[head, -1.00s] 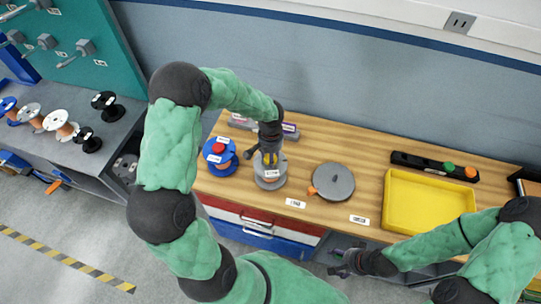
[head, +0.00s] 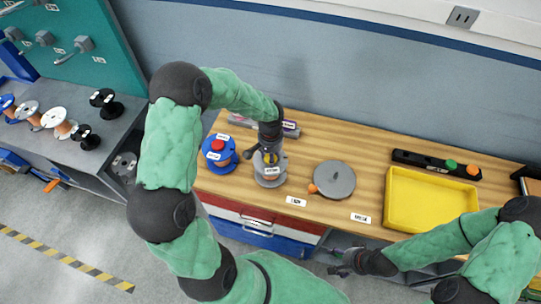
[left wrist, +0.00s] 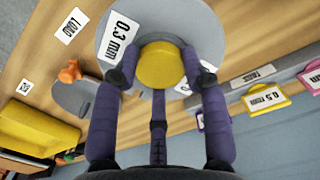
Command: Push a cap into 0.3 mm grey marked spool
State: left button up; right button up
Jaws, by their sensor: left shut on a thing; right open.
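The grey spool (head: 270,182), marked 0.3 mm, stands upright on the wooden bench. In the left wrist view its round grey flange (left wrist: 179,15) and white 0.3 mm label (left wrist: 124,37) lie below my left gripper (left wrist: 160,76). The left gripper is shut on a yellow cap (left wrist: 160,62), one finger on each side. It holds the cap over the middle of the spool; whether the cap sits in the hole is hidden. In the head view the left gripper (head: 270,157) points down at the spool. My right gripper (head: 345,265) is open and empty, off the bench's front edge.
A blue spool (head: 220,163) with a red cap (head: 218,145) stands close left of the grey spool. A grey disc (head: 334,180) with an orange knob lies to the right, then a yellow tray (head: 430,203). Labelled holders (left wrist: 262,97) stand behind. Several spools fill the left bench.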

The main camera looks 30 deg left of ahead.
pick_arm(q)
jog(key=shift+f, duration=0.1)
jog(key=o, duration=1.1)
jog(key=shift+c, duration=0.2)
notch_tip(320, 180, up, 12)
